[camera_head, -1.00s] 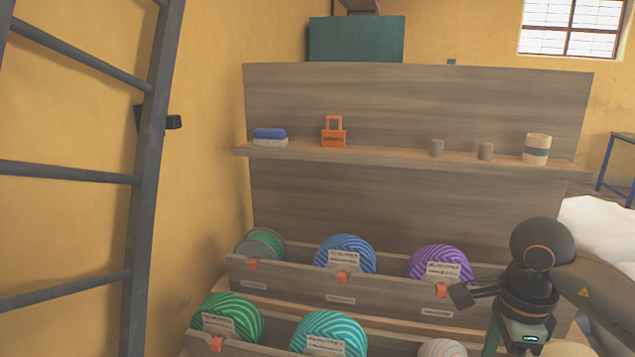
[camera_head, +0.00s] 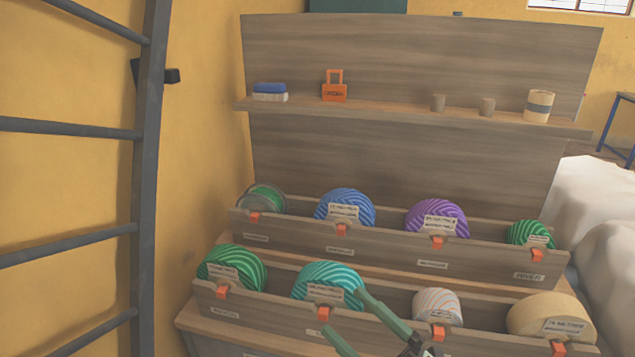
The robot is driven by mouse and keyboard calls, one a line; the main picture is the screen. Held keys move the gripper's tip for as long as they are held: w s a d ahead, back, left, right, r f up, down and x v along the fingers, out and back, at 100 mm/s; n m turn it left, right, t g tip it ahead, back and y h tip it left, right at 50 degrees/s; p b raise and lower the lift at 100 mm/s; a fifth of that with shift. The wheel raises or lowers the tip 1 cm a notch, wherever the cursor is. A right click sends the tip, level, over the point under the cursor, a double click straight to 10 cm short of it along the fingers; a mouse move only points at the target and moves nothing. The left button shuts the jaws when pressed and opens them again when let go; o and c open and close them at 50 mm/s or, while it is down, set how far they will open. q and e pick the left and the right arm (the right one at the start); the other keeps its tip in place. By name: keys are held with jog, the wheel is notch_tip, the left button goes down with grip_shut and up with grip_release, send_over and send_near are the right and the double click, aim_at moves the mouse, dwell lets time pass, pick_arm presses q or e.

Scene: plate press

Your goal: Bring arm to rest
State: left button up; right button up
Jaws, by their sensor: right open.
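My right gripper (camera_head: 345,312) shows at the bottom centre of the head view. Its two green fingers are spread open with nothing between them. They point up and left in front of the lower bin row, and one fingertip overlaps the teal striped roll (camera_head: 330,284) in the picture. I cannot tell whether it touches the roll or the bin. The rest of the right arm is below the frame, apart from a little of the gripper's dark body. My left gripper is not in view.
A wooden rack (camera_head: 390,262) holds several rolls in two rows of bins. Its shelf (camera_head: 390,110) carries an orange padlock-shaped item (camera_head: 334,88), a blue-and-white block (camera_head: 270,92) and small cylinders. A grey ladder (camera_head: 147,200) stands left; white sacks (camera_head: 590,215) lie right.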

jog(key=d+f+m+t+h, duration=0.2)
jog(key=d+f+m+h, duration=0.4)
jog(key=f+m+h, duration=0.45)
jog(key=s+d+f+m+g+h, duration=0.2)
jog(key=s+f+m, duration=0.3)
jog(key=f, duration=0.5)
jog(key=s+d+f+m+g+h, duration=0.2)
jog(key=s+f+m+g, duration=0.3)
jog(key=s+f, duration=0.5)
jog(key=shift+d+f+m, duration=0.2)
jog(key=shift+d+m, duration=0.15)
jog(key=shift+d, duration=0.35)
